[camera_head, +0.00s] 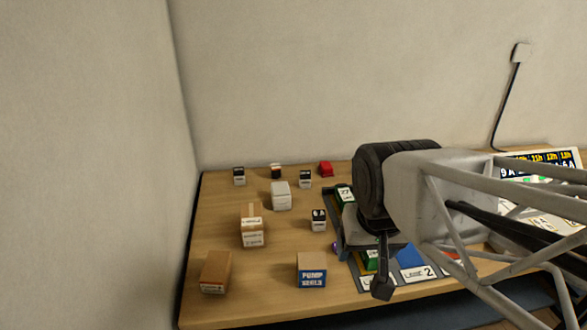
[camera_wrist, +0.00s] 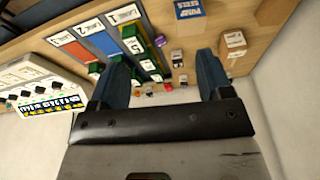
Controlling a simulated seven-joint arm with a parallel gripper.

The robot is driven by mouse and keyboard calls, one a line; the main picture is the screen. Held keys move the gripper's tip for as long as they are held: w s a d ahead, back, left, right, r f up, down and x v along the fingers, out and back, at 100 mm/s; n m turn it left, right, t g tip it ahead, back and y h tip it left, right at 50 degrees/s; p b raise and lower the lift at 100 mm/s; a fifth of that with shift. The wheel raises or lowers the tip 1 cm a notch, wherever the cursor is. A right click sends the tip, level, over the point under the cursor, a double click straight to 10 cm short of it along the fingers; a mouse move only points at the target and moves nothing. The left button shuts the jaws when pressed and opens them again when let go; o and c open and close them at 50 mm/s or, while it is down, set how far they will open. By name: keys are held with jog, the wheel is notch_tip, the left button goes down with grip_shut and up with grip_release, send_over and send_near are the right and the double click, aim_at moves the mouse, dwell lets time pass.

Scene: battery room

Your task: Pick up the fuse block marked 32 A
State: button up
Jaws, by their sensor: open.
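I cannot read a 32 A marking on any block. Several small black-and-white blocks stand on the table: one front block (camera_head: 319,219) left of the tray, and back blocks at left (camera_head: 239,176), middle (camera_head: 276,171) and right (camera_head: 305,179). A green block with a white label (camera_head: 345,195) is at the tray's back left; more green (camera_head: 371,261) shows below my arm. My gripper (camera_wrist: 160,80) is open, with its two dark blue fingers apart and nothing clearly held between them. In the head view my arm hides part of the tray.
A tray with numbered coloured lanes (camera_wrist: 78,52) lies under my arm. A PUMP SEALS box (camera_head: 311,270), brown boxes (camera_head: 215,272) (camera_head: 251,225), a pale box (camera_head: 281,195) and a red item (camera_head: 325,168) stand left of it. A labelled panel (camera_head: 540,165) is at right. Walls border the table.

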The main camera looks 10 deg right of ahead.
jog(key=w+m+t, duration=0.2)
jog(key=w+m, duration=0.6)
jog(key=w, duration=0.6)
jog(key=m+t, duration=0.6)
jog(key=m, duration=1.2)
send_over(305, 173)
jog(key=s+a, duration=0.2)
jog(key=s, duration=1.2)
notch_tip(305, 173, down, 11)
jog(key=w+f+m, duration=0.2)
jog(key=f+m, duration=0.1)
jog(key=w+f+m+t+h, duration=0.1)
jog(key=w+f+m, duration=0.2)
jog(key=w+d+f+m+t, duration=0.1)
jog(key=w+f+m, duration=0.1)
jog(key=w+m, duration=0.1)
jog(key=shift+w+d+f+m+h, duration=0.1)
jog(key=shift+w+f+m+h, duration=0.25)
jog(key=shift+m, duration=0.25)
jog(key=shift+f, duration=0.1)
jog(key=shift+x, duration=1.2)
jog(key=shift+x, duration=2.6)
jog(key=shift+d+r, duration=0.1)
jog(key=shift+r, duration=0.1)
jog(key=shift+c, duration=0.4)
